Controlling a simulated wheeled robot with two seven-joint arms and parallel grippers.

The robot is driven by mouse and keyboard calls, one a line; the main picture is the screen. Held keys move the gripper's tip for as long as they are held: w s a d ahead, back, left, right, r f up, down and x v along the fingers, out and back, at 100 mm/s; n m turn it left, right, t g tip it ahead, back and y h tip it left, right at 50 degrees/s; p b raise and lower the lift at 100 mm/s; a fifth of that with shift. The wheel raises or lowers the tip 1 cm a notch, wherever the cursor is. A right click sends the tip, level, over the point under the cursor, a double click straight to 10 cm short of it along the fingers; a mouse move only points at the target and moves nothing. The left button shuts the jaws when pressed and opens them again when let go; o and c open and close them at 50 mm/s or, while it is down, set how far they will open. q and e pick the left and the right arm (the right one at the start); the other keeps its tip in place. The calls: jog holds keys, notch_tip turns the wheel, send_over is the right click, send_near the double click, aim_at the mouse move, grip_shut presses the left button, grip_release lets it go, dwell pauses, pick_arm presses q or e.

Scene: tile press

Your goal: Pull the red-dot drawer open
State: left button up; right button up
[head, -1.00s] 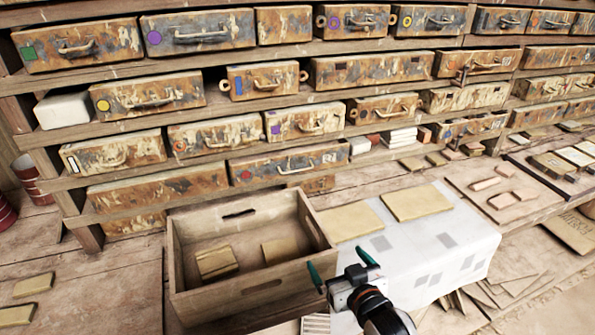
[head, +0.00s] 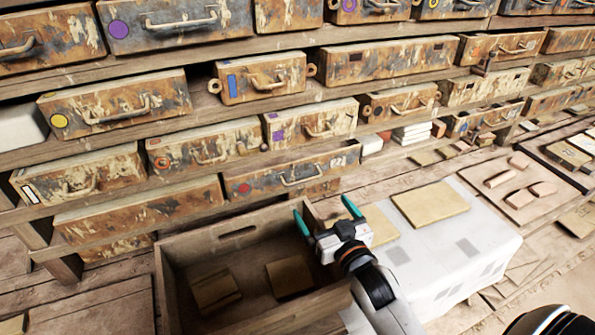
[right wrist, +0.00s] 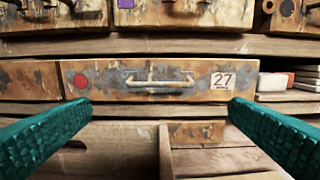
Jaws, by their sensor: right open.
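The red-dot drawer (head: 290,176) sits in the lower part of the shelf rack, with a worn, rust-streaked front and a curved metal handle (head: 303,178). In the right wrist view the red dot (right wrist: 81,81) is at the drawer's left end, the handle (right wrist: 160,80) is in the middle, and a "27" label (right wrist: 223,81) is at the right. My right gripper (head: 320,205) is open and empty, in front of and below the drawer. Its teal fingers (right wrist: 160,107) are spread wide on either side of the handle and apart from it. My left gripper is not in view.
An open wooden crate (head: 240,235) with tan tiles stands below the drawer, close to my right gripper. A white-covered block (head: 450,245) with a tan tile (head: 430,203) is to the right. Other drawers fill the rack above and beside.

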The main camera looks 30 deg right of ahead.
aim_at(304, 181)
jog(key=w, duration=0.1)
jog(key=w+p, duration=0.1)
jog(key=w, duration=0.1)
jog(key=w+r, duration=0.1)
jog(key=w, duration=0.1)
jog(key=shift+d, duration=0.15)
jog(key=w, duration=0.3)
jog(key=w+p, duration=0.1)
jog(key=shift+w+d+f, duration=0.15)
jog(key=shift+w+f, duration=0.15)
jog(key=shift+f, duration=0.05)
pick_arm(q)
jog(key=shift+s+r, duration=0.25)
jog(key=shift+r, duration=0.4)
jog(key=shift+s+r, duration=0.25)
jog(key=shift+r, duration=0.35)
pick_arm(e)
jog(key=shift+w, duration=0.65)
jog(key=shift+c, duration=0.3)
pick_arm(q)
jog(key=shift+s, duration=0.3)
pick_arm(e)
jog(key=c, duration=1)
